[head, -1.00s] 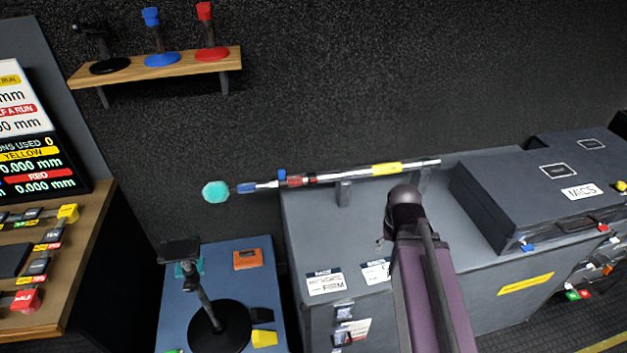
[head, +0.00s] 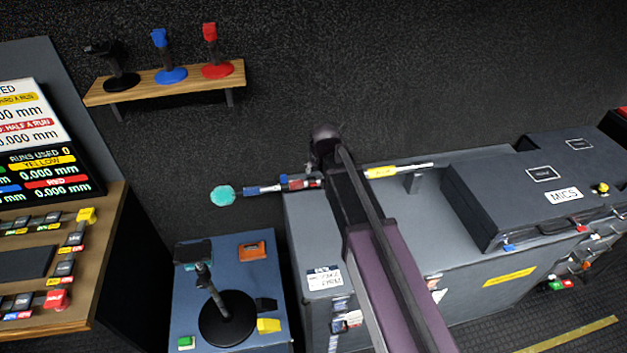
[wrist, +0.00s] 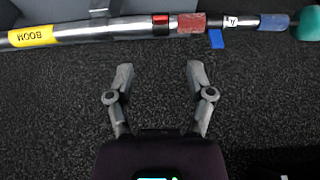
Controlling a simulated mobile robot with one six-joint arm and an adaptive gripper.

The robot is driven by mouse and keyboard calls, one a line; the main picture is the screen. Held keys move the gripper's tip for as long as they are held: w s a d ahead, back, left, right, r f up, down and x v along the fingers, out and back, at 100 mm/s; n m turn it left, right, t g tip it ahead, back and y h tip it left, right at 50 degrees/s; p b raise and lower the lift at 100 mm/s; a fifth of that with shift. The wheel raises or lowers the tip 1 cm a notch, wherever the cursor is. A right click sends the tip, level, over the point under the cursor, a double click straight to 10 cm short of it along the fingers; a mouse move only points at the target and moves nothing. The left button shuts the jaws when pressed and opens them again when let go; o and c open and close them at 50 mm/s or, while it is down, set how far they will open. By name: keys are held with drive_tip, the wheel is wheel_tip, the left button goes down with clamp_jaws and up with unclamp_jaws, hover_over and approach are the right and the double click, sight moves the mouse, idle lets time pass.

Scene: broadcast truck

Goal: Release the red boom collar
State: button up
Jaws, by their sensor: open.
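The red boom collar (head: 298,184) sits on the silver boom pole (head: 405,168), between the blue collar (head: 262,189) and the yellow BOOM label (head: 381,172). In the wrist view the red collar (wrist: 191,22) is a scuffed red sleeve at the top, right of centre. A blue tab (wrist: 216,39) sticks out beside it. A bright red and black band (wrist: 161,25) is just left of it. My gripper (wrist: 160,74) is open and empty, its fingertips apart from the pole in the picture. In the head view my arm hides the pole's middle and the fingers are unclear.
The pole lies along the back of a grey case (head: 400,220). Its teal end (head: 223,196) overhangs the left side. A MICS case (head: 520,195) stands right. A blue-topped table (head: 185,300) with a black stand (head: 227,318) is below left. A wooden shelf (head: 165,85) is above.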

sight(314, 185)
drive_tip(key=shift+f, duration=0.15)
idle(0.3)
drive_tip(key=b+x, duration=1.3)
drive_tip(key=shift+w+f, duration=0.2)
idle(0.4)
drive_tip(key=shift+a, duration=0.1)
clamp_jaws()
